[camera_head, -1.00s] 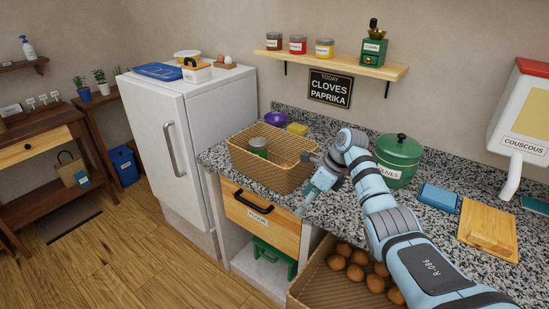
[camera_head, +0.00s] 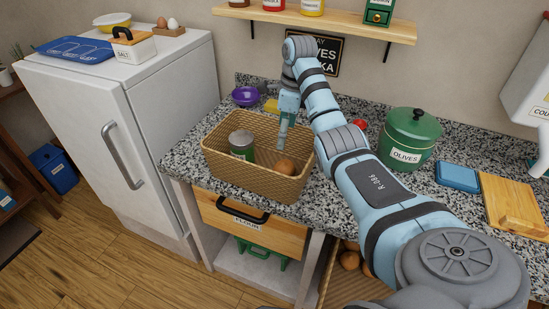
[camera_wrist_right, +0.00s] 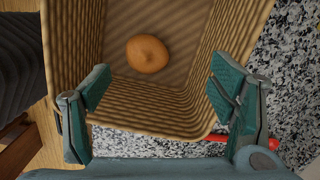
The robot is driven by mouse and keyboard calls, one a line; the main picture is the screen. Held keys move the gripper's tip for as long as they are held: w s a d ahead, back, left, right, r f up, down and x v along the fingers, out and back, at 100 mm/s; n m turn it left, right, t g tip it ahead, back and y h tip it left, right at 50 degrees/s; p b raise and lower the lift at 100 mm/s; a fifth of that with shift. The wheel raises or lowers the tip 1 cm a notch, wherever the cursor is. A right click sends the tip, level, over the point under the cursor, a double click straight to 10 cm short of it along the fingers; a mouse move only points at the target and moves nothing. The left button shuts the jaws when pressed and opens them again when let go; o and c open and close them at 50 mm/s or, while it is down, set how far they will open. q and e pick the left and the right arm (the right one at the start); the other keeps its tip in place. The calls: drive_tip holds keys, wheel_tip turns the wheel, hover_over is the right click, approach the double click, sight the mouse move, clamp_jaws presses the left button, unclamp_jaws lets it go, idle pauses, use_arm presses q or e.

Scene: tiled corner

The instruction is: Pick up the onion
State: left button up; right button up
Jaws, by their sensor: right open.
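A round orange-brown onion (camera_head: 285,168) lies on the floor of the woven basket (camera_head: 255,185) on the counter, in its right part. In the right wrist view the onion (camera_wrist_right: 147,54) sits near the top middle, inside the basket (camera_wrist_right: 205,118). My right gripper (camera_head: 285,139) points down over the basket. In the wrist view my right gripper (camera_wrist_right: 160,88) has its fingers wide apart with nothing between them. The onion appears beyond the fingertips, apart from them. My left gripper is not in view.
A can (camera_head: 242,145) stands in the basket's left part. A green olives pot (camera_head: 411,138), a blue box (camera_head: 458,176) and a cutting board (camera_head: 510,205) stand to the right. A purple bowl (camera_head: 246,96) is behind the basket. A wooden shelf (camera_head: 330,22) hangs above.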

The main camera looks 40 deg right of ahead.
sight(286, 162)
drive_tip(key=f+b, duration=0.1)
drive_tip(key=s+f+b, duration=0.1)
drive_tip(key=f, duration=0.1)
drive_tip(key=shift+a+f, duration=0.1)
drive_tip(key=shift+f, duration=0.15)
drive_tip(key=f, duration=0.1)
drive_tip(key=s+f, duration=0.2)
drive_tip(key=shift+a, duration=0.3)
drive_tip(key=f, duration=0.2)
drive_tip(key=w+f, duration=0.1)
drive_tip(key=f, duration=0.2)
drive_tip(key=shift+w+a+f, duration=0.15)
drive_tip(key=shift+w+f, duration=0.05)
drive_tip(key=shift+f, duration=0.15)
drive_tip(key=shift+s+r, duration=0.2)
drive_tip(key=shift+s, duration=0.15)
drive_tip(key=shift+c, duration=0.3)
drive_tip(key=c, duration=0.3)
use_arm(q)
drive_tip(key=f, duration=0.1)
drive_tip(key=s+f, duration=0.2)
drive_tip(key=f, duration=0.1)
use_arm(e)
drive_tip(key=c, duration=1)
